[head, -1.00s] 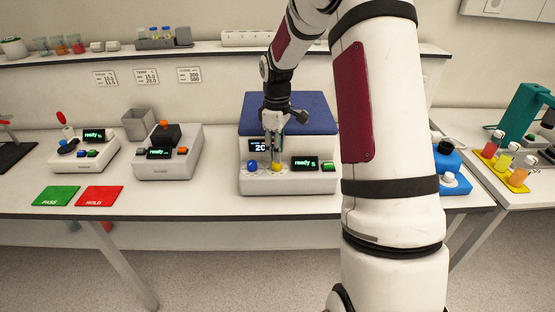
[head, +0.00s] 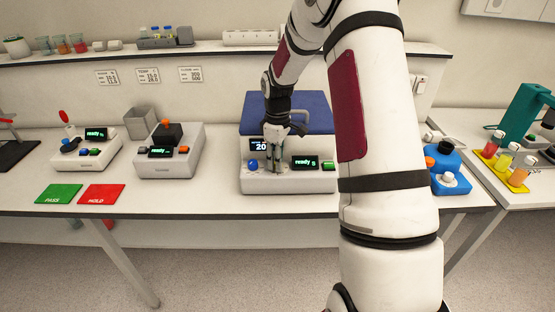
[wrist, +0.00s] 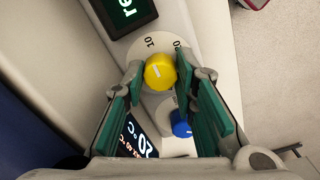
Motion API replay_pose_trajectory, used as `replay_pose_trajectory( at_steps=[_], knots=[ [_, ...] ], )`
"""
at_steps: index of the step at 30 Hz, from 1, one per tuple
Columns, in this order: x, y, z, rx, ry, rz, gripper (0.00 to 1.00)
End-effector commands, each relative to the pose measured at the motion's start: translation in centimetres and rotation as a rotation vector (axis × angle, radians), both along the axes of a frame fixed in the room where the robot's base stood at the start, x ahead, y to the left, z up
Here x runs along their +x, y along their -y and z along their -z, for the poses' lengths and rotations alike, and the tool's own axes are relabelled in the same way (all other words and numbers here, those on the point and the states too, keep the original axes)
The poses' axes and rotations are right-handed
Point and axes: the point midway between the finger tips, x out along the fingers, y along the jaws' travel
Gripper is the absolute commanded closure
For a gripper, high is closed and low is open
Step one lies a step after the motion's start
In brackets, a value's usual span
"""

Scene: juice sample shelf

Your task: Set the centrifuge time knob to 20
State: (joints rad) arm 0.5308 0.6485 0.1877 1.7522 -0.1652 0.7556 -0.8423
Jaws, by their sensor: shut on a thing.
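The centrifuge (head: 262,184) is a white box with a blue lid on the bench in the head view. My gripper (head: 275,168) points down at its front panel. In the wrist view, the yellow knob (wrist: 158,78) sits between the green finger pads, and my gripper (wrist: 160,70) is shut on it. In the head view my gripper hides the yellow knob. The blue knob (wrist: 181,124) is beside it, near a display (wrist: 136,142) reading 20 °C.
A "ready" display (head: 305,162) is right of my gripper on the panel. A grey device with an orange-topped black block (head: 168,134) stands to the left. Green (head: 59,194) and red (head: 101,194) mats lie at the bench front. A blue device (head: 448,180) is on the right.

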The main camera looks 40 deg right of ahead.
Motion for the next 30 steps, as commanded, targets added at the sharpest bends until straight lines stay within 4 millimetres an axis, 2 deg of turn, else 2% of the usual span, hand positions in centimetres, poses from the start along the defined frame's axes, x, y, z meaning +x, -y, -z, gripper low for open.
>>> replay_pose_trajectory(
  at_steps=[11,30],
  knots=[
    [0.04,-0.04,0.01,0.000,-0.001,0.123,1.00],
    [0.08,-0.09,0.03,0.000,-0.001,0.698,1.00]
  ],
)
